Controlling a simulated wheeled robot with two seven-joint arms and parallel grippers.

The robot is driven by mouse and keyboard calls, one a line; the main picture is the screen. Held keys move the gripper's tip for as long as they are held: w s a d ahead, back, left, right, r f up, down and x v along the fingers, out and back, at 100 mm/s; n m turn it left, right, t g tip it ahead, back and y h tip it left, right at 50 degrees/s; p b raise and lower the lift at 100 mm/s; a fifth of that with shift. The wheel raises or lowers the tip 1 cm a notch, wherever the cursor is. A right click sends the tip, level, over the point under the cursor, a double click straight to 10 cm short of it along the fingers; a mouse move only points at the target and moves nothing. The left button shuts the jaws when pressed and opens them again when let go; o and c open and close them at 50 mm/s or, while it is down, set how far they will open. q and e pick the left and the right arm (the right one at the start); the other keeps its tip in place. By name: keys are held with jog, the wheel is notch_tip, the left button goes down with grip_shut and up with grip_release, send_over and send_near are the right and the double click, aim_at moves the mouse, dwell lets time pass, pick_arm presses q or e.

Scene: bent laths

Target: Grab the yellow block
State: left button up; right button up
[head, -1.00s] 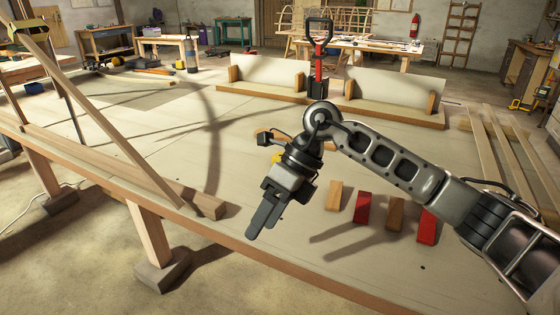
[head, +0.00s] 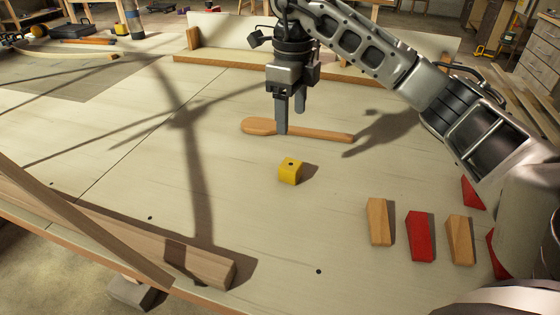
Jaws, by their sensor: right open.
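The yellow block (head: 290,171) is a small cube with a dark dot on its top. It sits alone on the pale worktable, near the middle of the head view. My right gripper (head: 290,120) points down behind the block, over a wooden spoon-like piece (head: 322,133). Its fingers are apart with nothing between them. They hide part of the wooden piece; I cannot tell whether they touch it. My left gripper is not in view.
Red and tan wooden wedges, among them a red one (head: 420,236) and a tan one (head: 378,221), lie at the right. A long beam (head: 205,262) lies along the front left edge. The worktable (head: 130,170) is clear around the block.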

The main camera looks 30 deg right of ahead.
send_over(290, 164)
notch_tip(290, 164, down, 7)
jog(key=shift+d+p, duration=0.15)
jog(key=shift+p, duration=0.2)
jog(key=shift+f, duration=0.9)
notch_tip(290, 164, down, 4)
jog(key=shift+r+p, duration=0.2)
jog(key=shift+p, duration=0.35)
jog(key=shift+f, duration=0.6)
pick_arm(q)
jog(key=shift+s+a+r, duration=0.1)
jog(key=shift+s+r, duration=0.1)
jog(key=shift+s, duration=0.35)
pick_arm(e)
jog(key=c, duration=1.1)
